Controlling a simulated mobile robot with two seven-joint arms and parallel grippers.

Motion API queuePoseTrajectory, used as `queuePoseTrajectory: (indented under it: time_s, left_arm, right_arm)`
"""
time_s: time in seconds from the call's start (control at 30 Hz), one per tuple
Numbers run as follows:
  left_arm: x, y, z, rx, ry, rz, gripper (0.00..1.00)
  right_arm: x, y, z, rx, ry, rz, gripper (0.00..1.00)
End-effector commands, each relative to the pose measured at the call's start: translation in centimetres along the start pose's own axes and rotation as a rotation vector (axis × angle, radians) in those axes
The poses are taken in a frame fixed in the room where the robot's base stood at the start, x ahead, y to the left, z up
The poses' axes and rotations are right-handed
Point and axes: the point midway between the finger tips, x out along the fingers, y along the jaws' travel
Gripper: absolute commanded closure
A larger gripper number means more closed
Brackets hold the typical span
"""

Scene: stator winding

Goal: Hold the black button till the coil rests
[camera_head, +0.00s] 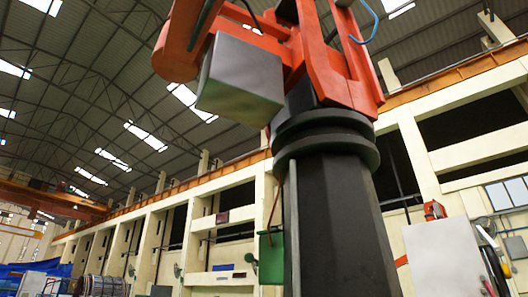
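No black button can be made out in the head view. I cannot tell a coil for certain; a striped drum-like thing (105,286) stands far off at the lower left, too small to identify. Neither of my grippers is in view.
A large orange machine (325,60) with a grey block (241,82) towers ahead on a black pedestal (345,225). A green box (271,258) is at the pedestal's left. A pale grey panel (443,258) stands at the lower right. The floor is out of view.

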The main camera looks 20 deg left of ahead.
Motion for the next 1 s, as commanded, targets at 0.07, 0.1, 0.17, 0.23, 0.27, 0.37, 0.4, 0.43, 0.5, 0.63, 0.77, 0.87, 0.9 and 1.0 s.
queuePoseTrajectory:
  time_s: [0.07, 0.1, 0.17, 0.23, 0.27, 0.37, 0.4, 0.43, 0.5, 0.63, 0.77, 0.87, 0.9, 1.0]
  left_arm:
    - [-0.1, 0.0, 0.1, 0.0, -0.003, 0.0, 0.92]
    - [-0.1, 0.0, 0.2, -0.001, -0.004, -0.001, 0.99]
    - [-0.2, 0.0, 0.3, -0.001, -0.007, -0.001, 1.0]
    - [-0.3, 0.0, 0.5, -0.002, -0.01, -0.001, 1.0]
    - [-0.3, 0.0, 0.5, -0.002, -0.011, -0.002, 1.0]
    - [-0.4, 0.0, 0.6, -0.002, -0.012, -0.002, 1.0]
    - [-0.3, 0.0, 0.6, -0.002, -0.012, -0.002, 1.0]
    - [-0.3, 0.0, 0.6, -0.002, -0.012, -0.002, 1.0]
    - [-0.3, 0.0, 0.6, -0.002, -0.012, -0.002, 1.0]
    - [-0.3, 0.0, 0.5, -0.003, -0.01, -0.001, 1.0]
    - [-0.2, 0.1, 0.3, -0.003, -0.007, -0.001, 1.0]
    - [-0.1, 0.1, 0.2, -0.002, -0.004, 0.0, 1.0]
    - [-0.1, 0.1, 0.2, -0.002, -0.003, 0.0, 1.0]
    - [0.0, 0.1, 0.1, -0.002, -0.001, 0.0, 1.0]
  right_arm:
    - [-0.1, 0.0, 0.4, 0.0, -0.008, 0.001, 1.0]
    - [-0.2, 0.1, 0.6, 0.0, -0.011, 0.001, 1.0]
    - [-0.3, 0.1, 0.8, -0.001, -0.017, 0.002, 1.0]
    - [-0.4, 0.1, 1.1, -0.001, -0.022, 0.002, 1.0]
    - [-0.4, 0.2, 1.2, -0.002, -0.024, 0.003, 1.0]
    - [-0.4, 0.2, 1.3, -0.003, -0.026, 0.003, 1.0]
    - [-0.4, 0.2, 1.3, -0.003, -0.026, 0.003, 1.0]
    - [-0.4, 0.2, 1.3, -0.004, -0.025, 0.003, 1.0]
    - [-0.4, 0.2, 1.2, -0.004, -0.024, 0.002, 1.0]
    - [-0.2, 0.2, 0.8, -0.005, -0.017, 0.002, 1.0]
    - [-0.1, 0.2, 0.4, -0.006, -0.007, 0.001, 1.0]
    - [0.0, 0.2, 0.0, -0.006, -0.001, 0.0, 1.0]
    - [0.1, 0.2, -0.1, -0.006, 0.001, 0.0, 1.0]
    - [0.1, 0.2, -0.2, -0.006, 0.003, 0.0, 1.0]
